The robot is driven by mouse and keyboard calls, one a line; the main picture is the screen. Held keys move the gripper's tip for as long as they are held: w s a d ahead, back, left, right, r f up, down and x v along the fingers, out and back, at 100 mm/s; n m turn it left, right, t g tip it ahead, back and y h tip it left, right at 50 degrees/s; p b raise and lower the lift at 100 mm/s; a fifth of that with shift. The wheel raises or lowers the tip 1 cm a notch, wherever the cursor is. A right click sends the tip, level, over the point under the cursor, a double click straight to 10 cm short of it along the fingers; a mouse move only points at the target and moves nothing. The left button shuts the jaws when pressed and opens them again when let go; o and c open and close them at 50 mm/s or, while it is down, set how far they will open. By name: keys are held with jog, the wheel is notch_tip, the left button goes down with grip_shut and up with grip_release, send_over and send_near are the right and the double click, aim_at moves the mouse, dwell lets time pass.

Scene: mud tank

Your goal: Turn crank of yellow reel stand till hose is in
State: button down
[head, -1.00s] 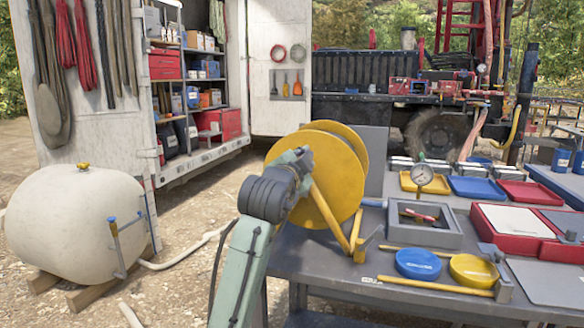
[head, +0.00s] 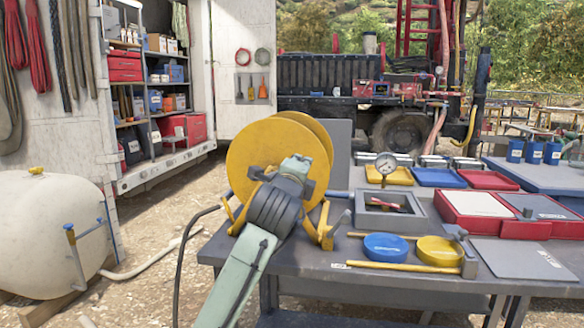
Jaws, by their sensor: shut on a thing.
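The yellow reel stand (head: 250,140) stands on the near left end of the grey workbench, its two round flanges upright. My arm reaches up from below, and the end with my gripper (head: 295,166) lies in front of the reel's near face, right of its middle. The fingers and the crank grip are hidden behind my wrist; my gripper is closed at the crank there. A black hose (head: 182,265) leaves the reel's left side and bends down past the bench edge. Its far end is not in view, and the hose on the drum is hidden.

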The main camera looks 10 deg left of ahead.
notch_tip(320, 180, down, 8)
jog(key=m+b, duration=0.4)
jog(key=m, duration=0.3)
jog(key=shift+d+r, duration=0.15)
jog(key=shift+d, duration=0.3)
jog(key=c, duration=1.4)
grip_release()
jog(key=s, duration=1.2)
jog(key=shift+a, duration=0.2)
